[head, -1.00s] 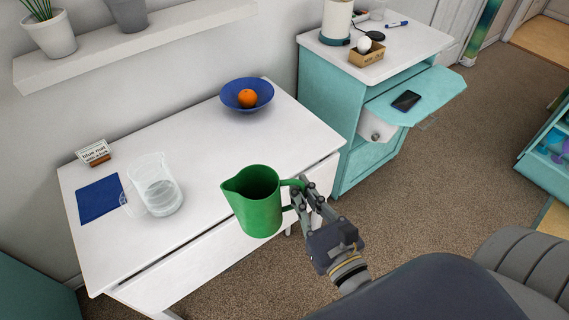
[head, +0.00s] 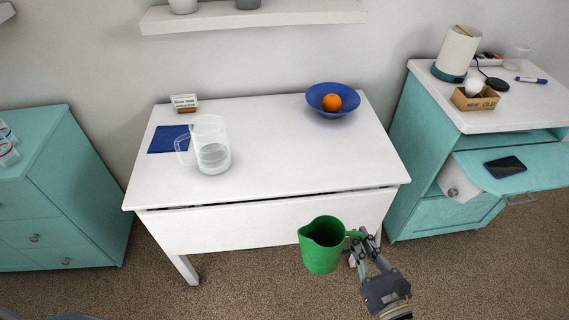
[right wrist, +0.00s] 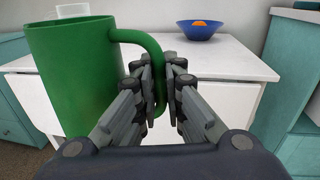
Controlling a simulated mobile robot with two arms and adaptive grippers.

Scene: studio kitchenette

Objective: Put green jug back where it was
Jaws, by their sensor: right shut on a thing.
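The green jug (head: 321,246) is upright in the head view, in front of the white table's (head: 268,155) front edge. My right gripper (head: 358,242) is shut on the jug's handle. In the right wrist view the jug (right wrist: 75,80) is at the left, with its handle between the fingers (right wrist: 160,85). A blue mat (head: 167,139) lies on the table's left part. A clear jug (head: 213,157) with some liquid stands beside it, its handle over the mat's right edge. A small sign (head: 184,101) stands behind the mat. My left gripper is not in view.
A blue bowl (head: 325,109) holding an orange (head: 332,103) is at the table's back right. A teal cabinet (head: 420,170) with an open flap bearing a phone (head: 505,167) stands right; another teal cabinet (head: 60,190) stands left. The table's middle is clear.

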